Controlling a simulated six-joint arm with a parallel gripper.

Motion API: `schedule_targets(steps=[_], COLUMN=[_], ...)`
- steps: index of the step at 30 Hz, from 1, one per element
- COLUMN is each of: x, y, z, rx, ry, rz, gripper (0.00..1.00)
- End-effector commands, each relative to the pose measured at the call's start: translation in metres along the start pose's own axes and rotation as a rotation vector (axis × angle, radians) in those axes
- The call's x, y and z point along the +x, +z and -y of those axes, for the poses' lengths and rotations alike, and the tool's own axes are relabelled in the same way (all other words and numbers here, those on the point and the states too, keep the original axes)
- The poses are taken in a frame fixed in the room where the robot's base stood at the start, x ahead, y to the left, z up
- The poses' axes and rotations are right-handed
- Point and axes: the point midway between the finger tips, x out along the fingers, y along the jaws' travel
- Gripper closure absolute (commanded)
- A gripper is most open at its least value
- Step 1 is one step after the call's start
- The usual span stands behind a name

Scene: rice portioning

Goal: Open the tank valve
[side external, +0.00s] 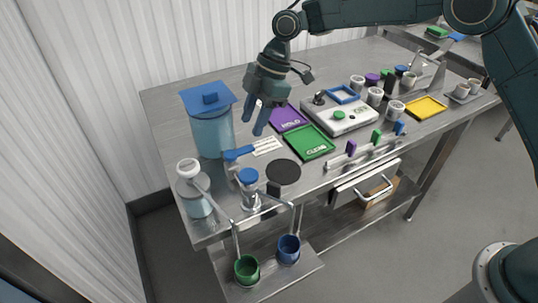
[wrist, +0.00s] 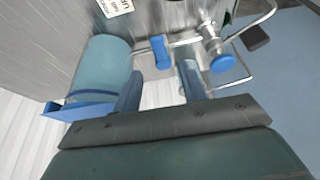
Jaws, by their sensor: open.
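The tank (side external: 211,134) is a light blue, see-through cylinder with a blue lid (side external: 208,98), at the left of the steel table. A blue valve handle (side external: 238,153) sticks out low on its right side. In the wrist view the tank (wrist: 103,65) is at the left and the blue handle (wrist: 161,52) is near the middle. My gripper (side external: 257,117) is open and empty, above the table to the right of the tank. In the wrist view its fingers (wrist: 160,83) are spread, with the handle beyond them and apart from them.
A blue-topped fitting (side external: 248,177) and a white-topped jar (side external: 188,170) stand in front of the tank. Purple (side external: 288,118) and green (side external: 309,141) trays lie to the right, beside a control box (side external: 338,117). Green (side external: 247,268) and blue (side external: 288,248) cups sit on the lower shelf.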

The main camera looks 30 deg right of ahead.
Motion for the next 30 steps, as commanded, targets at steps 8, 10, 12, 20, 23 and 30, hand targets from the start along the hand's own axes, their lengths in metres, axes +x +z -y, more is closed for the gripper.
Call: schedule_targets(steps=[8, 10, 12, 20, 23, 30], x=[0.041, 0.048, 0.054, 0.063, 0.063, 0.062], y=[0.000, 0.000, 0.000, 0.000, 0.000, 0.000], z=[0.001, 0.001, 0.001, 0.000, 0.000, 0.000], rx=[-0.001, 0.000, 0.000, -0.001, -0.001, 0.000], ry=[-0.002, -0.001, -0.002, 0.001, 0.001, 0.000], rz=[0.002, 0.001, 0.001, 0.001, 0.001, 0.001], gripper=[0.58, 0.58, 0.58, 0.58, 0.58, 0.84])
